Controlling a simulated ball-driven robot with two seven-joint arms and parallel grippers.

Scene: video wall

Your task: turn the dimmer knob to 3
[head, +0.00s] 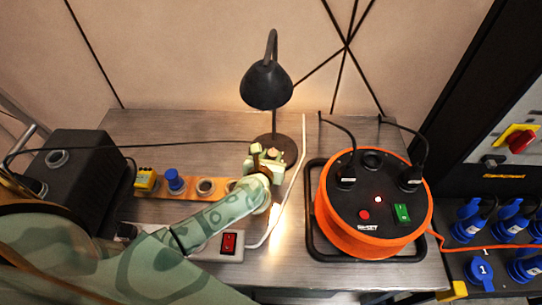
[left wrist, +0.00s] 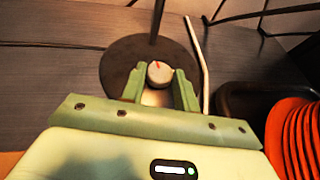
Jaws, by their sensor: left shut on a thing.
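The dimmer knob (left wrist: 159,72) is a round pale knob with a red mark. In the left wrist view the mark points up, slightly to the left. No scale numbers can be read. My left gripper (left wrist: 159,85) is shut on the knob, one green finger on each side. In the head view my left gripper (head: 267,156) is at the foot of the black desk lamp (head: 267,86), and its fingers largely hide the knob. The round dark lamp base (left wrist: 117,66) lies behind the knob in the left wrist view. My right gripper is not in view.
An orange cable reel (head: 328,215) stands right of my left arm. A power strip with a red switch (head: 229,243) lies below my forearm.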

